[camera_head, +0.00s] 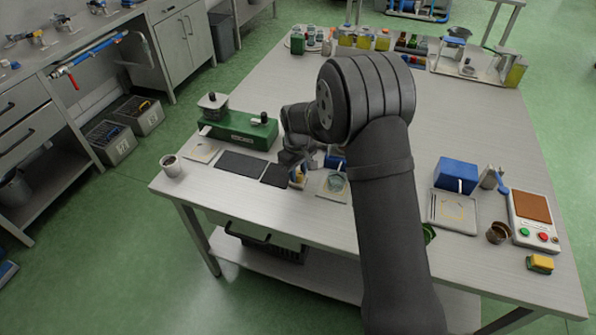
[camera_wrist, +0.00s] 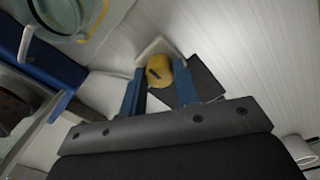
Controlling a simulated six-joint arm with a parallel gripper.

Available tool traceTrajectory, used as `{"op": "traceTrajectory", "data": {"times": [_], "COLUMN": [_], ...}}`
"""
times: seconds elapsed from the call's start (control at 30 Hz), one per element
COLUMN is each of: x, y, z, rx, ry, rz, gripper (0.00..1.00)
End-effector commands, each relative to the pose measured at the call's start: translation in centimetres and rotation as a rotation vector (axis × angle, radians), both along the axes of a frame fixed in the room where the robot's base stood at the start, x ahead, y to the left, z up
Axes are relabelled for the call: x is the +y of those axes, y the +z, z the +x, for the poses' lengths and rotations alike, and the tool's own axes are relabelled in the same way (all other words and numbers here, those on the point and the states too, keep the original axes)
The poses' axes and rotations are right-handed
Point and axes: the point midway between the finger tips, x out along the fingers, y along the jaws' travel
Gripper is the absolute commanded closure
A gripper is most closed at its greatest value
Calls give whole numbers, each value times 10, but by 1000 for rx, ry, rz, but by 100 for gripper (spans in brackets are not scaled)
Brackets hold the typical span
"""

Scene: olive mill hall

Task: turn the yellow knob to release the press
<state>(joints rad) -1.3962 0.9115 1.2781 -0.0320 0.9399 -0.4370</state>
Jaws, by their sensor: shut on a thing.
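The yellow knob (camera_wrist: 158,70) sits on a small pale base in the wrist view. It has a dark mark on its top. My gripper (camera_wrist: 160,82) has its two blue fingers on either side of the knob and is shut on it. In the head view, my gripper (camera_head: 299,177) is low over the near part of the table, right of the dark mats, and its wrist and arm hide most of the knob and its surroundings. I cannot tell from these views how far the knob is turned.
A dark mat (camera_wrist: 207,84) lies beside the knob. A glass vessel (camera_wrist: 68,12) and a blue body (camera_wrist: 38,48) are close on the left in the wrist view. In the head view, a green machine (camera_head: 240,130) stands left, and a blue box (camera_head: 456,174) and scale (camera_head: 534,218) stand right.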

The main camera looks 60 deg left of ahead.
Motion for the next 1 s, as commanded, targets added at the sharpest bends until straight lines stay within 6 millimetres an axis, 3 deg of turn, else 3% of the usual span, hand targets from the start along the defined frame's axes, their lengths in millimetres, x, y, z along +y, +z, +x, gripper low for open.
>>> {"op": "traceTrajectory", "data": {"times": [0.63,0.67,0.77,1.0], "x": [0,0,0,0], "y": [1,1,1,0], "z": [0,0,0,0], "rx": [-1,-1,-1,0], "ry": [50,50,49,49], "rz": [2,2,2,1], "gripper": [94,68,50,50]}}
